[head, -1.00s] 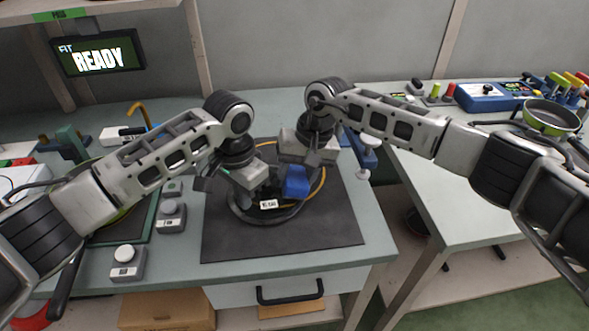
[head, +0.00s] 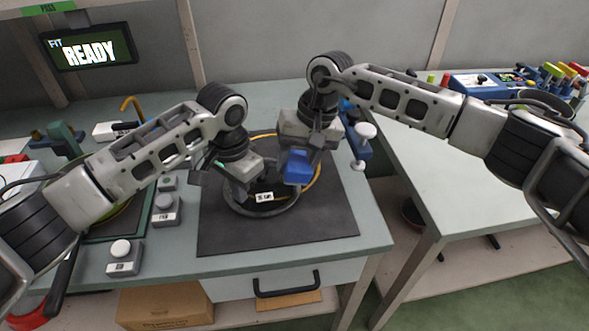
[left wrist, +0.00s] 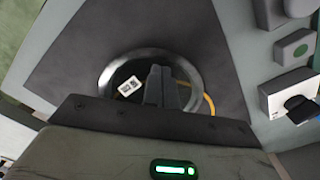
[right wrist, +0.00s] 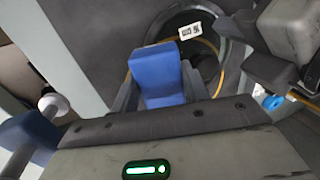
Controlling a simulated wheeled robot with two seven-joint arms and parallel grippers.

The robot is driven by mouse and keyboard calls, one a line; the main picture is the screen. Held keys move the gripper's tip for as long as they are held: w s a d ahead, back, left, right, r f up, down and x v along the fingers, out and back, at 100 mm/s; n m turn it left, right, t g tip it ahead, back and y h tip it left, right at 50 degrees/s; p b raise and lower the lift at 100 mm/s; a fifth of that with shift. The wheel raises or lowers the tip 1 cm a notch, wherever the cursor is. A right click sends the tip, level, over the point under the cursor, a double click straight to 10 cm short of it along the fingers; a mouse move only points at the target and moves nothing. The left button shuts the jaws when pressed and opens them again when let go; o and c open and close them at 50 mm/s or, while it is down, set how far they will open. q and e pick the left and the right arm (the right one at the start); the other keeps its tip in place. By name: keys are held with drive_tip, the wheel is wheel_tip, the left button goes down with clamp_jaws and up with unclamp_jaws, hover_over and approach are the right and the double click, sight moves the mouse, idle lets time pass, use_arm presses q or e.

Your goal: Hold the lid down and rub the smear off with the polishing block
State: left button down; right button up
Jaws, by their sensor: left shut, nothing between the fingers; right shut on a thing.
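The round lid (head: 262,213), with a grey rim and a small white label (head: 264,197), lies on the dark mat (head: 320,222). My left gripper (head: 240,197) is shut and empty, its fingers pointing down over the lid. In the left wrist view the closed fingertips (left wrist: 160,70) overlap the lid's middle (left wrist: 105,78); I cannot tell whether they touch. My right gripper (head: 310,168) is shut on the blue polishing block (head: 297,167), beside the lid's right-hand edge. The block (right wrist: 160,80) also shows in the right wrist view, apparently above the surface. I cannot make out the smear.
A yellow-orange ring or cord (head: 319,180) curves behind the lid. Grey button boxes (head: 124,257) stand left of the mat. A blue stand with white knobs (head: 366,130) is at the bench's right edge, with a gap before the second table (head: 460,180). The mat's front is clear.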

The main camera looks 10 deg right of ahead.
use_arm(q)
drive_tip(key=shift+s+a+f, duration=0.1)
drive_tip(key=shift+a+f, duration=0.05)
drive_tip(key=shift+f, duration=0.2)
use_arm(e)
drive_tip(key=shift+v, duration=1.15)
drive_tip(key=shift+r, duration=0.1)
drive_tip(key=shift+v, duration=1.4)
